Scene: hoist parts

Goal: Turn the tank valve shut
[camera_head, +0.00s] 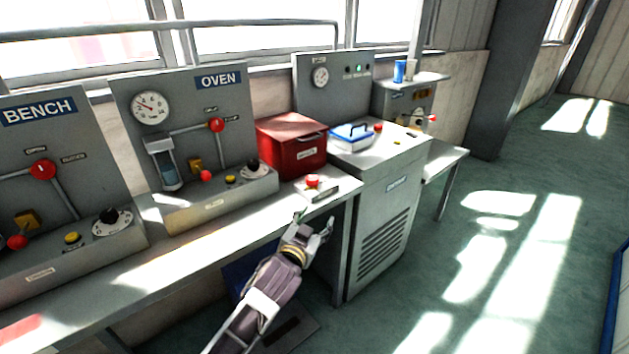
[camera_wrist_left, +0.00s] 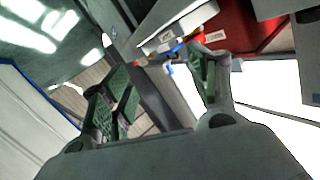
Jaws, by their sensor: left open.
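No label reading "tank" is legible, so I cannot tell for certain which fitting is the tank valve. A small fitting with a red-tipped handle (camera_head: 432,118) sits on the grey far unit (camera_head: 392,100) at the back right. A red round knob (camera_head: 216,124) is on the pipework of the OVEN panel, and another red knob (camera_head: 42,169) is on the BENCH panel. My left gripper (camera_head: 314,221) is open and empty beside the front edge of the bench, apart from all of these. Its two green-padded fingers show spread in the left wrist view (camera_wrist_left: 165,64). My right gripper is not in view.
A red box (camera_head: 291,148) stands on the long bench (camera_head: 225,222), with a red button box (camera_head: 316,187) in front. A grey cabinet (camera_head: 375,225) carries a blue-and-white case (camera_head: 352,138). A blue can (camera_head: 399,71) stands on the far unit.

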